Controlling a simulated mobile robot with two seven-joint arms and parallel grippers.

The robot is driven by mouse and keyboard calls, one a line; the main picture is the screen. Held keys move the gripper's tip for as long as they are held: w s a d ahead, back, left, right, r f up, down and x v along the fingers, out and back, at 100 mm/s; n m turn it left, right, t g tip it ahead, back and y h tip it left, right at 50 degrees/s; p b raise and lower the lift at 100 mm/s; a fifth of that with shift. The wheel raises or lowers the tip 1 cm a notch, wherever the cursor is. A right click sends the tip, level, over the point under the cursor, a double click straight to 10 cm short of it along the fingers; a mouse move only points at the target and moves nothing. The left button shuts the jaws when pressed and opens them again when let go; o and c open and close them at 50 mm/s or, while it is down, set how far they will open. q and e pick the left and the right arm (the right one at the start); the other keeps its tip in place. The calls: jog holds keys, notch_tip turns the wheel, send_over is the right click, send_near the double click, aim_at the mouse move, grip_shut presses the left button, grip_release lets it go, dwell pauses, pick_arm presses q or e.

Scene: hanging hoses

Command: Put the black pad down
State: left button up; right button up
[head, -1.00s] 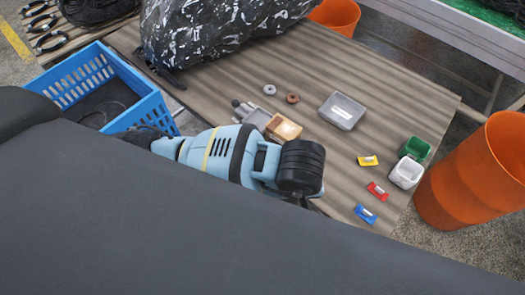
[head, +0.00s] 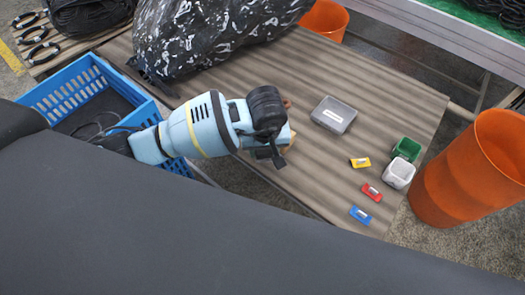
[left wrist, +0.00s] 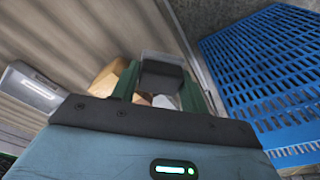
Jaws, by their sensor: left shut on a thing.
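My left gripper (head: 274,156) is over the near-left edge of the ribbed table, its fingers mostly hidden by the wrist in the head view. In the left wrist view, my left gripper (left wrist: 160,90) is shut on a small dark block, which looks like the black pad (left wrist: 162,82). The block sits between the two green fingers. A tan box (left wrist: 110,78) lies just beyond the fingers; whether it touches them I cannot tell. My right gripper is not in view.
A blue crate (head: 60,90) stands left of the table. An orange bin (head: 470,170) is beyond. The table's middle has free room.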

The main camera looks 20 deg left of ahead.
aim_at(263, 153)
pick_arm(q)
jog(key=shift+w+a, duration=0.1)
jog(key=shift+w, duration=0.1)
jog(key=shift+w+a, duration=0.35)
jog(key=shift+w, duration=0.05)
notch_tip(263, 153, down, 3)
jog(key=shift+s+d+r, duration=0.1)
jog(key=shift+f, duration=0.4)
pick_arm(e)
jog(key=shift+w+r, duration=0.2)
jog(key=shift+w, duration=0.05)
pick_arm(q)
jog(key=shift+f, duration=0.2)
jog(key=o, duration=1)
jog(key=shift+c, duration=0.2)
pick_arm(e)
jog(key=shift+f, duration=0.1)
